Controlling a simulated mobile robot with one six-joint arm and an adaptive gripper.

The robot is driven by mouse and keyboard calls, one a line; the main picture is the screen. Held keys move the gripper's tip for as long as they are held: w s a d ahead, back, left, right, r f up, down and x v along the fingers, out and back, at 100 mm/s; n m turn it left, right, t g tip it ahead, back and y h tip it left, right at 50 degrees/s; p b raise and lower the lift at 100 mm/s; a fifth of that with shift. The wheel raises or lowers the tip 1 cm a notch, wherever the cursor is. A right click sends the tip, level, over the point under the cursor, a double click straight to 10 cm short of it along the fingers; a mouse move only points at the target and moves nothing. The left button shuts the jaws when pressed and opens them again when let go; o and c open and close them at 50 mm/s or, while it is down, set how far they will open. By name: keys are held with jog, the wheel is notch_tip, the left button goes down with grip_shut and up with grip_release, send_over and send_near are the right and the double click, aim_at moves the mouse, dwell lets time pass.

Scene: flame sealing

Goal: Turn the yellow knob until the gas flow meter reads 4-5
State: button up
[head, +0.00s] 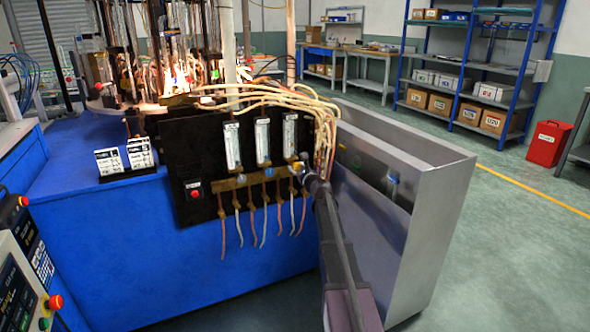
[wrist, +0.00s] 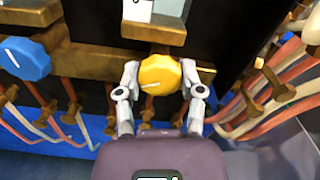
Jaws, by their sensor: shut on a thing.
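The yellow knob (wrist: 161,74) is in the middle of the wrist view, with a white mark pointing toward its lower left. My gripper (wrist: 160,80) is shut on it, one finger on each side. In the head view my gripper (head: 301,170) reaches the right end of the brass manifold (head: 232,182) and mostly hides the knob. Three upright flow meters stand on the black panel: left (head: 232,146), middle (head: 262,141) and right (head: 290,135). The right one is above the yellow knob. Its scale is too small to read, and the wrist view shows only its lower end (wrist: 160,8).
A blue knob (wrist: 25,59) sits left of the yellow one. Pink and white hoses (wrist: 275,85) hang close on the right. A red button (head: 195,193) is on the panel's left. A grey metal trough (head: 425,210) stands right of my arm. Flames burn behind the panel.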

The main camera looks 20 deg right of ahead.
jog(key=shift+w+n, duration=0.1)
jog(key=shift+n, duration=1.4)
jog(key=o, duration=1.2)
jog(key=shift+s+d, duration=0.2)
jog(key=shift+s, duration=5.9)
